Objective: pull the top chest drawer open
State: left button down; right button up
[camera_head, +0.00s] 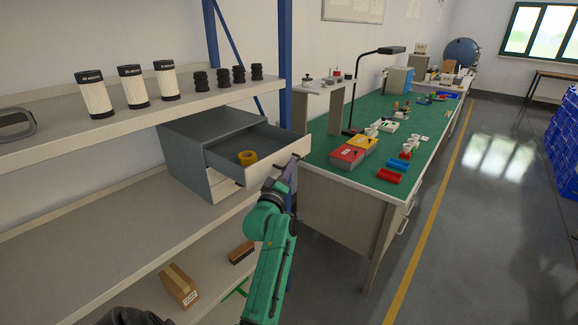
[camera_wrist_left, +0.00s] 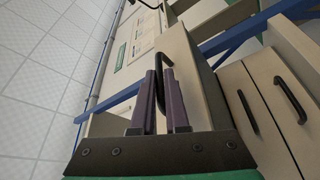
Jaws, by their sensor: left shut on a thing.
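The grey chest (camera_head: 185,138) stands on the middle shelf of the rack. Its top drawer (camera_head: 222,153) is pulled well out and holds a yellow ring-shaped roll (camera_head: 247,158). My left gripper (camera_head: 289,172) is at the drawer's pale front. In the left wrist view my left gripper's purple fingers (camera_wrist_left: 160,100) are shut on the black top drawer handle (camera_wrist_left: 161,66). The pale top drawer front (camera_wrist_left: 185,70) stands forward of the lower drawers, whose black handles (camera_wrist_left: 290,100) also show there. My right gripper is not in view.
White-labelled canisters (camera_head: 131,86) and several black ribbed parts (camera_head: 222,78) stand on the upper shelf. A blue rack post (camera_head: 284,60) rises beside the drawer. A green-topped workbench (camera_head: 340,181) stands right. A cardboard box (camera_head: 179,286) lies on the lower shelf.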

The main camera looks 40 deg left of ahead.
pick_arm(q)
jog(key=shift+d+r, duration=0.1)
jog(key=shift+r, duration=0.15)
jog(key=c, duration=0.9)
grip_release()
jog(key=shift+w, duration=0.15)
jog(key=shift+w+d+f, duration=0.1)
jog(key=shift+f, duration=0.1)
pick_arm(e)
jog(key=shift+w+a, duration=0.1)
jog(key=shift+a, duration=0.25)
pick_arm(q)
jog(key=p+v, duration=0.1)
jog(key=v, duration=1.3)
jog(key=shift+s+d, duration=0.1)
jog(key=shift+s, duration=0.1)
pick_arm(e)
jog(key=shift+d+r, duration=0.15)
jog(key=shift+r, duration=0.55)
